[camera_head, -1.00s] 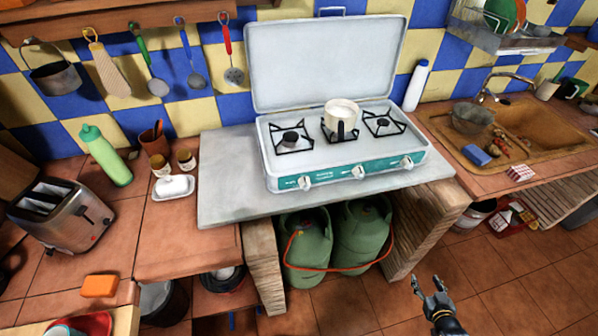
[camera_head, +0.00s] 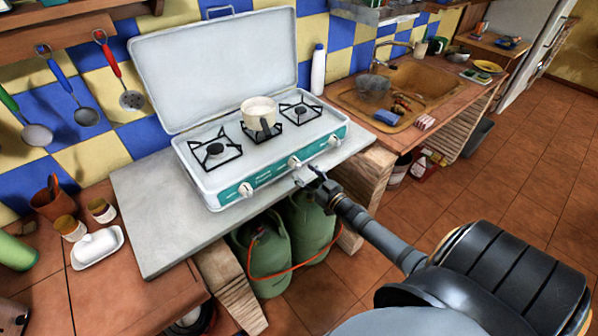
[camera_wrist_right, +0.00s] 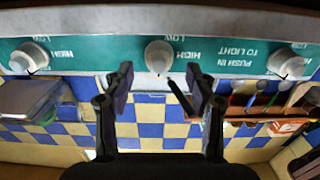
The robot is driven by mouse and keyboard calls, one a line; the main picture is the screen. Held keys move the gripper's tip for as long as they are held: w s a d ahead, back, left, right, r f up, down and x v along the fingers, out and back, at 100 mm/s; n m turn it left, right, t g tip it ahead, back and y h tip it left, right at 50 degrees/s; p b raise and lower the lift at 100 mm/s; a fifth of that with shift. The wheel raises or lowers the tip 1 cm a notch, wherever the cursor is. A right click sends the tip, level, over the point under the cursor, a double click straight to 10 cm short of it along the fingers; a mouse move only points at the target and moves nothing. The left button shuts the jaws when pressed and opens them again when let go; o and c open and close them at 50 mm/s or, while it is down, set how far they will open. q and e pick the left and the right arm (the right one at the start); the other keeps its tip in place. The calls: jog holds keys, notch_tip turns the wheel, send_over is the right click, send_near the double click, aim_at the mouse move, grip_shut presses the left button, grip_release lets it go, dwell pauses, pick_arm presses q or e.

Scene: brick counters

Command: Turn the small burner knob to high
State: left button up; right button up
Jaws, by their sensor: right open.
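The camping stove (camera_head: 228,178) has a teal front panel with three white knobs: left (camera_head: 246,189), middle (camera_head: 294,162) and right (camera_head: 333,140). My right gripper (camera_head: 307,175) is open and empty just in front of the panel, by the middle knob. In the right wrist view, which looks inverted, my right gripper (camera_wrist_right: 159,88) has its fingers spread on either side below the middle knob (camera_wrist_right: 158,55). The knob is ahead of the fingertips, apparently not gripped. LOW and HIGH labels flank it. My left gripper is out of view.
A cream pot (camera_head: 258,112) sits on the middle burner. The stove lid (camera_head: 215,65) stands open behind. Green gas bottles (camera_head: 265,258) stand under the grey slab (camera_head: 150,215). A white bottle (camera_head: 318,70) stands right of the lid. The slab's left part is clear.

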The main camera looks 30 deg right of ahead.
aim_at(299, 168)
jog(key=shift+w, duration=1.5)
jog(key=c, duration=1.2)
